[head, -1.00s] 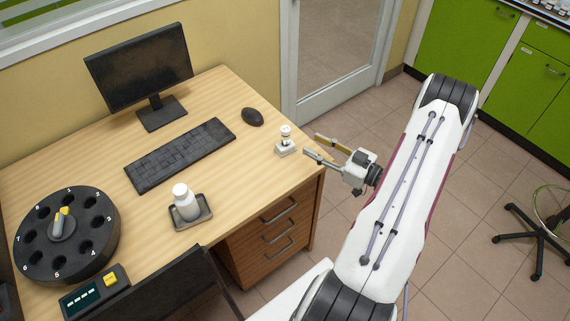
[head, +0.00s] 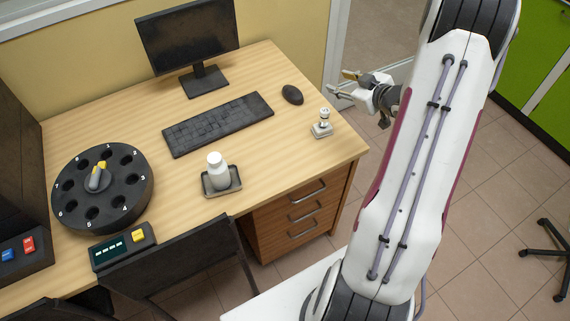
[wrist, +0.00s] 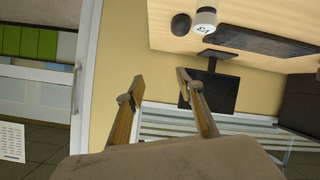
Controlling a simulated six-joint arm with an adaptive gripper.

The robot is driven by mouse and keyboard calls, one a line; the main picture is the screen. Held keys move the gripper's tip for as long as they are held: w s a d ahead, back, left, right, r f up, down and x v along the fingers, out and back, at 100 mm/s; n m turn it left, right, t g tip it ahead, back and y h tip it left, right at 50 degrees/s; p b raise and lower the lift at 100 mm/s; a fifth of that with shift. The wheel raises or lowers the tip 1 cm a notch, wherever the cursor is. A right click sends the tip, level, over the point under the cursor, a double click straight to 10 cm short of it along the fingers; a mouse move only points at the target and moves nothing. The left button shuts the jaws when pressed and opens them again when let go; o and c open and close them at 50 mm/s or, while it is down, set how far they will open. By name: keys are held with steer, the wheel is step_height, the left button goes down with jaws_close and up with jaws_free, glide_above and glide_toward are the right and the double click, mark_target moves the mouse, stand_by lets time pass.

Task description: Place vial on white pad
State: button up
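The small vial (head: 325,116) with a white cap stands upright on the white pad (head: 322,131), near the right end of the desk. Its capped end also shows in the wrist view (wrist: 204,20), at the top edge, with a dark mark on it; the pad cannot be made out there. My gripper (head: 342,83) is open and empty, beyond the desk's right edge and farther back than the vial, clear of it. Its two spread fingers also show in the wrist view (wrist: 160,80) with nothing between them.
On the desk (head: 255,65) are a mouse (head: 292,95), a keyboard (head: 218,123), a monitor (head: 188,40), a white bottle (head: 217,171) in a dark tray (head: 221,193), and a round black carousel (head: 102,188). A chair back (head: 185,265) stands in front.

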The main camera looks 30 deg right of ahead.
steer(key=s+a+r+m+g+h, duration=0.2)
steer(key=a+r, duration=0.4)
steer(key=r, duration=0.3)
steer(key=s+a+r+m+g+h, duration=0.1)
steer(key=s+a+r+g+h, duration=0.1)
steer(key=a+r, duration=0.55)
steer(key=s+a+r+m+g+y, duration=0.1)
steer(key=s+a+r+g+y, duration=0.1)
steer(key=s+a, duration=1.9)
steer(key=s+g+y, duration=0.1)
steer(key=s+y, duration=0.1)
steer(key=s, duration=0.2)
steer(key=shift+a, duration=0.2)
